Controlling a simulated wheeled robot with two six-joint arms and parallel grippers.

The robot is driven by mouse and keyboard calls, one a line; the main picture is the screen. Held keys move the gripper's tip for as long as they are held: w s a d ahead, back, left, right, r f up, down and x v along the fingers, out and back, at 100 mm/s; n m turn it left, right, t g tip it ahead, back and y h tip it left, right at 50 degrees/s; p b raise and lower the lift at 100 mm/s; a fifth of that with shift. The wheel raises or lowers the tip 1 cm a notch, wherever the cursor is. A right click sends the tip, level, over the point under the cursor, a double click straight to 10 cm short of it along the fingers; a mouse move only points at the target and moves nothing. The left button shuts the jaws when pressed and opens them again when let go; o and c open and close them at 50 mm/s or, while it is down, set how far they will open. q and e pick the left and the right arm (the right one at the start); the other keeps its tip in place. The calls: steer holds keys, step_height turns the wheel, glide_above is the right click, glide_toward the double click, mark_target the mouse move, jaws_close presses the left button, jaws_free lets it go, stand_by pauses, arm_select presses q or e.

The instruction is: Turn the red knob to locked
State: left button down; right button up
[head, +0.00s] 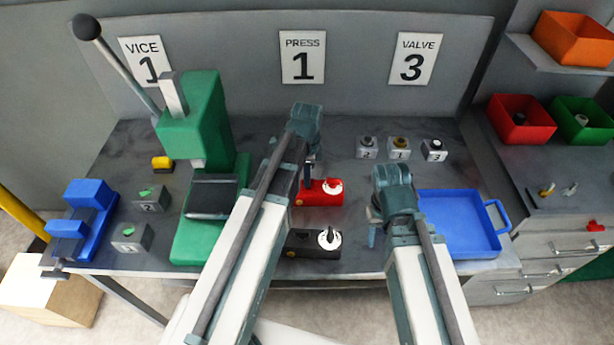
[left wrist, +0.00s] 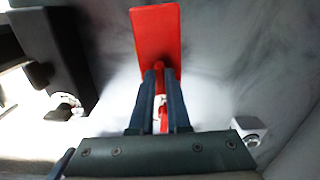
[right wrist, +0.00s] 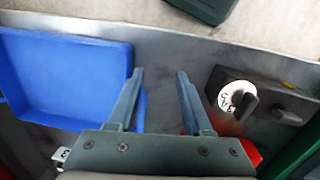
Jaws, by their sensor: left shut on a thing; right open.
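The red block (head: 318,198) with a white dial (head: 337,185) sits in the middle of the bench. It also shows as a red slab in the left wrist view (left wrist: 155,35). My left gripper (head: 309,175) is down at this block. Its fingers (left wrist: 160,75) are shut on the red knob (left wrist: 162,118), a strip of which shows between them. They hide most of the dial, so its marks and the knob's setting cannot be read. My right gripper (head: 374,228) is open and empty over the bench; its spread fingers (right wrist: 158,72) show in the right wrist view.
A black block (head: 300,243) with a white dial and dark knob (right wrist: 240,100) stands in front of the red one. A blue tray (head: 490,250) lies right of my right gripper. The green press (head: 190,130) stands left. Several small numbered blocks (head: 400,152) stand behind.

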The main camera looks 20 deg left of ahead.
stand_by(0.5)
arm_select(q)
steer(key=c, duration=0.9)
jaws_free()
steer(key=shift+r, duration=0.15)
step_height(320, 180, up, 14)
steer(key=p, duration=1.4)
steer(key=shift+f, duration=0.2)
